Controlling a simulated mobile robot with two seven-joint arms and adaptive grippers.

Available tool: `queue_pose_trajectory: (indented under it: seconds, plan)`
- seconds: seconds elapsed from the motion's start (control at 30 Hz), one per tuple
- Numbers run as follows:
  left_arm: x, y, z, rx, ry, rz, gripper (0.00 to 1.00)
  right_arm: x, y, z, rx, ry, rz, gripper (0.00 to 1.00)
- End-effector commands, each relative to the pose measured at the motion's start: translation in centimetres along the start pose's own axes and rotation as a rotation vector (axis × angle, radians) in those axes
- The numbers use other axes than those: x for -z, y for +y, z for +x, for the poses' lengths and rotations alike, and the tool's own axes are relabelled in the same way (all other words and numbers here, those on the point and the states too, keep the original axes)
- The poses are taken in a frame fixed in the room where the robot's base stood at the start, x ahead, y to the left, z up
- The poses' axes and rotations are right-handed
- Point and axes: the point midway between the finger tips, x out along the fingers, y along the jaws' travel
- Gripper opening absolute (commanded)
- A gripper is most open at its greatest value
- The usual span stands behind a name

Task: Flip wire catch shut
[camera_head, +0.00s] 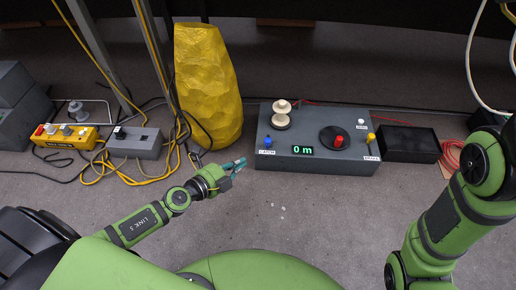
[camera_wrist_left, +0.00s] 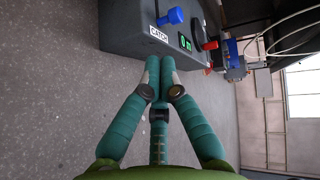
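A grey control box (camera_head: 315,168) stands on the floor right of centre. A blue knob (camera_head: 267,142) is at its left front corner, above a label reading CATCH (camera_head: 267,153). In the left wrist view the blue knob (camera_wrist_left: 173,17) sticks out from the box top, beside the label (camera_wrist_left: 158,34). I cannot make out a wire shape on it. My left gripper (camera_head: 240,163) is left of the box, in front of the knob. In the left wrist view its teal fingers (camera_wrist_left: 160,62) meet at the tips with nothing between them. My right gripper is outside the views.
The box also carries a cream spool-like part (camera_head: 281,116), a red knob (camera_head: 339,141), a yellow lever (camera_head: 371,138) and a display reading 0 m (camera_head: 302,149). A black tray (camera_head: 409,140) stands right, a yellow lumpy column (camera_head: 207,85) left. Cables surround a yellow switch box (camera_head: 65,135).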

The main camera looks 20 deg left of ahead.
Motion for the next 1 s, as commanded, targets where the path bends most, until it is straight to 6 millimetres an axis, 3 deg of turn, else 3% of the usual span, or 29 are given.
queue_pose_trajectory:
  seconds: [0.2, 0.4, 1.0]
  plan:
    - [0.0, 0.0, 4.7, 0.003, 0.000, -0.003, 0.00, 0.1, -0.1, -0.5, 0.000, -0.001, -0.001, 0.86]
    - [0.1, -0.9, 7.5, 0.002, 0.000, -0.002, 0.00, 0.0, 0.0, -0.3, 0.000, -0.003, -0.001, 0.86]
    - [-0.4, -1.3, 9.0, 0.001, -0.002, -0.001, 0.00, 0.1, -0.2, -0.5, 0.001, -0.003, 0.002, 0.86]
